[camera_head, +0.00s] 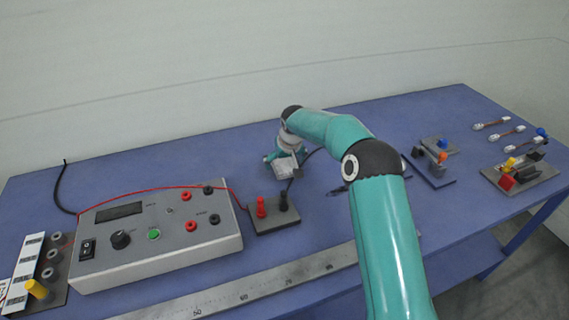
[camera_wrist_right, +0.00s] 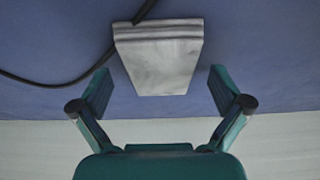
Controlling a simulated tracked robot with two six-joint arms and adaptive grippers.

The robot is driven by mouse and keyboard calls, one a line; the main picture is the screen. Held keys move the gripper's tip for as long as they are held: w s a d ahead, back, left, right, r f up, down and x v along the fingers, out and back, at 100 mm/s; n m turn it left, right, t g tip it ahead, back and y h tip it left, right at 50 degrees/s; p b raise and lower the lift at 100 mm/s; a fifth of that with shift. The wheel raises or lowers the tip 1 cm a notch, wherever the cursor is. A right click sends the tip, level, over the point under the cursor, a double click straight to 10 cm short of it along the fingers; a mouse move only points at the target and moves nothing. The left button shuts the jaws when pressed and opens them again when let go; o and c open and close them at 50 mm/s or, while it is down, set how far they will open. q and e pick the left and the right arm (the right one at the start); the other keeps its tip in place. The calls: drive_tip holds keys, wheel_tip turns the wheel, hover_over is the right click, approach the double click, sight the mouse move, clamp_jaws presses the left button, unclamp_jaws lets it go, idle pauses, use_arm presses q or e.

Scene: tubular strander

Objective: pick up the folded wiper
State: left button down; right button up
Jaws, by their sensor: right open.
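The folded wiper (camera_wrist_right: 160,60) is a pale grey folded cloth with stacked layers at one edge, lying on the blue table. It also shows in the head view (camera_head: 287,168), partly covered by my right gripper (camera_head: 283,156). In the right wrist view my right gripper (camera_wrist_right: 160,92) is open. Its teal fingers stand on either side of the wiper's near end, with a gap on both sides, and no contact shows. Most of the wiper extends beyond the fingertips. My left gripper is not in view.
A black cable (camera_wrist_right: 60,84) passes at the wiper's far edge. A grey terminal block (camera_head: 276,220) with red and black posts stands just in front of it. A grey meter box (camera_head: 155,238) is at left, a steel ruler (camera_head: 250,287) in front, small fixtures (camera_head: 434,162) at right.

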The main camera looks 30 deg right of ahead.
drive_tip(key=shift+f+b, duration=0.25)
drive_tip(key=shift+b, duration=0.05)
idle(0.5)
drive_tip(key=c, duration=1.2)
drive_tip(key=shift+r, duration=0.1)
drive_tip(key=shift+r+p, duration=0.2)
drive_tip(key=shift+p, duration=0.1)
wheel_tip(320, 180, up, 12)
wheel_tip(320, 180, up, 8)
drive_tip(key=p, duration=0.3)
hover_over(284, 163)
